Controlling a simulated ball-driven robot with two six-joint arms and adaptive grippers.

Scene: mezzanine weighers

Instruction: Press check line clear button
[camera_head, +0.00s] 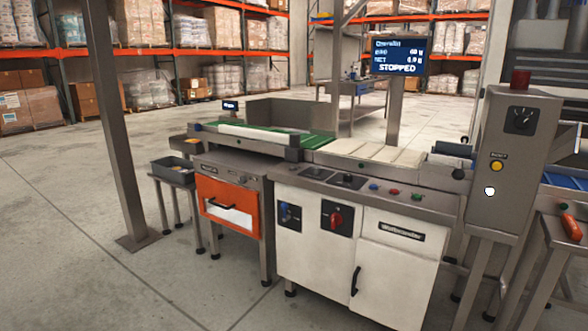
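No button label that I can read says "line clear". A grey upright control box (510,150) at the right has a yellow button (497,166) with a small label above it, a round white button or lamp (490,191) below it and a dark rotary switch (521,120) higher up. On the front ledge of the white weigher cabinet (325,255) sit a blue button (374,187), a red button (393,191) and a green button (417,197). A display (400,57) above the weigher reads STOPPED. Neither of my grippers is in view.
A conveyor with a green belt (305,138) leads to a pale weighing deck (362,153). An orange-fronted unit (228,205) and a grey bin (173,170) stand left. A steel post (109,130) rises at left. The floor in front is clear.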

